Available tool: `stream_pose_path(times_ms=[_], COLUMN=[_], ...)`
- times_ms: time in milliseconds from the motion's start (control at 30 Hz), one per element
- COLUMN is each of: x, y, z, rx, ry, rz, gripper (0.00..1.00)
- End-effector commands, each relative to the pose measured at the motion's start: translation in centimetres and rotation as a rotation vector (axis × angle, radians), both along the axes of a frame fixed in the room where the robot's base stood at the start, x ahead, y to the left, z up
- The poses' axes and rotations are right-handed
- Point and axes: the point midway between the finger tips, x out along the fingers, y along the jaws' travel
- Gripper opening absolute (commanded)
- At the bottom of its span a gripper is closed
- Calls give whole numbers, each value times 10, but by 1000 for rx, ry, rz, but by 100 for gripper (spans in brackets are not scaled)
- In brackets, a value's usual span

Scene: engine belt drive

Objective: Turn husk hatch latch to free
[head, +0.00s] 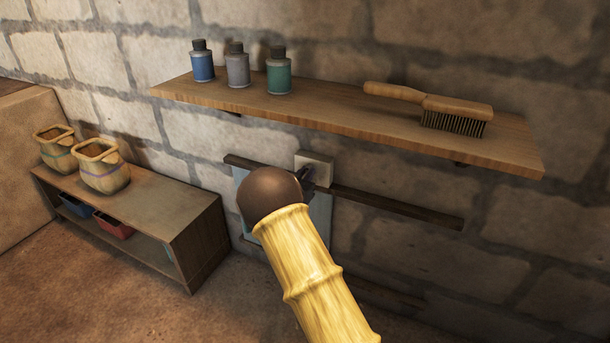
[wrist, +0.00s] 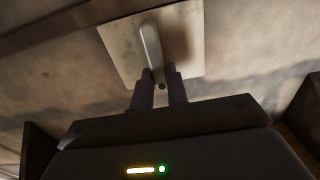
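The hatch latch is a pale square plate (wrist: 118,40) with a light grey lever handle (wrist: 150,42) in the wrist view. The handle runs slightly tilted down from the plate's upper middle. My gripper (wrist: 159,72) has its two dark fingers on either side of the handle's lower end, with a gap about as wide as the handle. It looks shut on the handle. In the head view the latch plate (head: 314,166) shows below the shelf, and my arm hides most of the latch and the gripper. A pale blue panel (head: 320,212) lies partly behind my arm.
A wooden shelf (head: 345,120) juts out above the latch, holding three bottles (head: 237,66) and a brush (head: 440,105). Dark rails (head: 400,208) cross the wall beside the latch. A low cabinet (head: 165,205) with two pots (head: 102,167) stands at left.

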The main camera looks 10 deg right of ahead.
Motion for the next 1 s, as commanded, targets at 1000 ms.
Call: stream_pose_path(times_ms=[1000], x=[-4], y=[-7], z=[-5], rx=[340], ry=[-241], rz=[2], gripper=[0])
